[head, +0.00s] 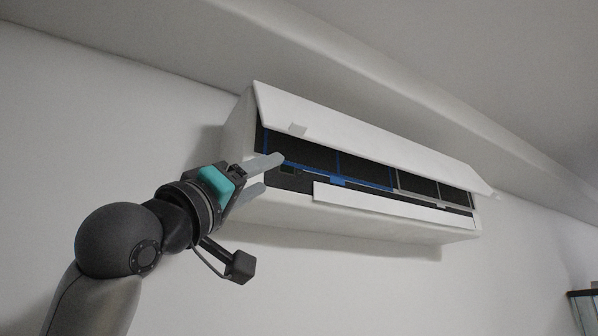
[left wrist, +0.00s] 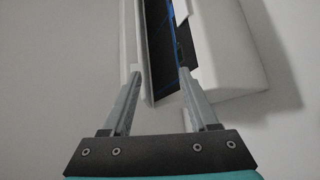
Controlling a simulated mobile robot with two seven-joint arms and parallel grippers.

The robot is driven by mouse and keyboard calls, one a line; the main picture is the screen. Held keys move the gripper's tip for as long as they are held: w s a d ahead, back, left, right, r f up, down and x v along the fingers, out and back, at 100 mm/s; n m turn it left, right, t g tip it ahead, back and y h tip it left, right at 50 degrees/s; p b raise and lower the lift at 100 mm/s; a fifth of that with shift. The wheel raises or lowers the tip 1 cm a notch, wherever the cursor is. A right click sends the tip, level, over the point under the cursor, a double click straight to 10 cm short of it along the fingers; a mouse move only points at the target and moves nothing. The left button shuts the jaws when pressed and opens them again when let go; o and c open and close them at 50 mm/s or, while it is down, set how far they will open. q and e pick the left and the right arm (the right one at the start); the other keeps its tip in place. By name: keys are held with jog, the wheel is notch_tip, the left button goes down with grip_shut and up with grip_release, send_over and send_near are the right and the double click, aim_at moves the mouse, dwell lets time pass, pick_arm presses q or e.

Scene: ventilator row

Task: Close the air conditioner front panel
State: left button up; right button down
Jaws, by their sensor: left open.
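The white air conditioner (head: 400,225) hangs on the wall. Its front panel (head: 360,135) is hinged at the top and swung outward, leaving the dark filters with blue and grey frames (head: 315,155) showing below it. My left gripper (head: 273,174) is open and empty, in front of the unit's left end and below the panel's lower left corner. In the left wrist view the gripper's fingers (left wrist: 158,75) are spread, with the white panel (left wrist: 148,60) edge-on between them near the left finger and the unit's body (left wrist: 220,50) beyond the right finger. I cannot tell whether either finger touches it.
A ceiling ledge (head: 350,75) runs along the wall above the unit. The wall (head: 330,290) below the unit is bare. A dark-framed object (head: 582,305) shows at the lower right edge.

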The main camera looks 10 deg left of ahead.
aim_at(296, 129)
pick_arm(q)
jog(key=s+r+h, duration=0.1)
jog(key=s+r, duration=0.2)
jog(key=s, duration=0.1)
jog(key=shift+m, duration=0.4)
jog(key=p+x, duration=0.7)
jog(key=x, duration=0.7)
jog(key=shift+s+d+r+p, duration=0.15)
jog(key=shift+s+p, duration=0.05)
jog(key=shift+p, duration=0.2)
jog(key=shift+w+d+r+p, duration=0.25)
jog(key=shift+w+r+p, duration=0.05)
jog(key=shift+w, duration=0.2)
jog(key=c, duration=0.7)
grip_shut()
jog(key=shift+h, duration=0.3)
jog(key=shift+s+r, duration=0.1)
